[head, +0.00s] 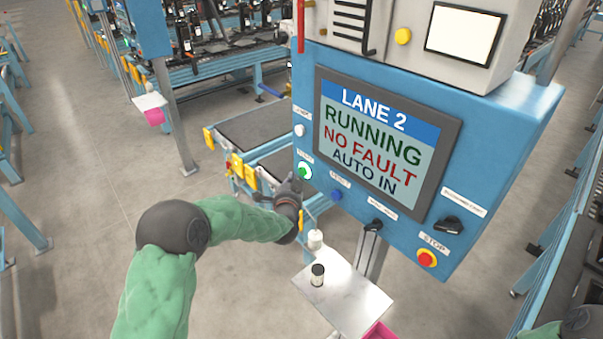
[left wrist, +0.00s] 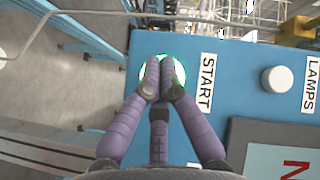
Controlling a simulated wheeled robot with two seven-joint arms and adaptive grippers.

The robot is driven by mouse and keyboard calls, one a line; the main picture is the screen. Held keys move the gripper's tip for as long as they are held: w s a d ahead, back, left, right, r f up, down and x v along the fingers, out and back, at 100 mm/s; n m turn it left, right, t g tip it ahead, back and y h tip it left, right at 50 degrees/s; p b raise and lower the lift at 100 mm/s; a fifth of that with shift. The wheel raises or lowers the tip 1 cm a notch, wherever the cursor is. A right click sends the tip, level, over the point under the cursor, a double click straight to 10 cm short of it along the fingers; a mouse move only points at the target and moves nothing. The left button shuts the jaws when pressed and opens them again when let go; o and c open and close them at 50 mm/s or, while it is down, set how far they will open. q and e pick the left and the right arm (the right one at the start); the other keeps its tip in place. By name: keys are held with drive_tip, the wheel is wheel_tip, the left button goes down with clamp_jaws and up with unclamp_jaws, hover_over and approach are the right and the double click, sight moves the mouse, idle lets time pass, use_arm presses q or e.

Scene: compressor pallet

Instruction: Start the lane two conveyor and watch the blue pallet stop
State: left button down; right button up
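The blue control panel (head: 400,235) carries a screen (head: 372,145) reading LANE 2, RUNNING, NO FAULT, AUTO IN. The green START button (head: 305,171) is at the panel's left side and looks lit. My left gripper (head: 294,184) is at the panel's lower left, just by this button. In the left wrist view its fingertips (left wrist: 160,66) are together, empty, and over the button, hiding its middle; green glow shows around them. Whether they touch it, I cannot tell. The lane conveyor (head: 255,127) runs behind the panel. I cannot make out a blue pallet. My right gripper is not in view.
The panel also has a white lamps button (head: 299,130), a blue button (head: 336,195), a black selector (head: 448,225) and a red STOP button (head: 427,258). A small shelf (head: 345,295) with a dark-capped container (head: 318,275) sits below.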

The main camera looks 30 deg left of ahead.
use_arm(q)
drive_tip(key=shift+s+a+b, duration=0.1)
drive_tip(key=shift+s+a, duration=0.15)
drive_tip(key=shift+s, duration=0.4)
drive_tip(key=shift+s+a+b, duration=0.15)
drive_tip(key=shift+s+a, duration=0.1)
drive_tip(key=shift+s, duration=0.45)
drive_tip(key=shift+s+a+b, duration=0.1)
drive_tip(key=shift+s+a, duration=0.15)
drive_tip(key=shift+s, duration=0.4)
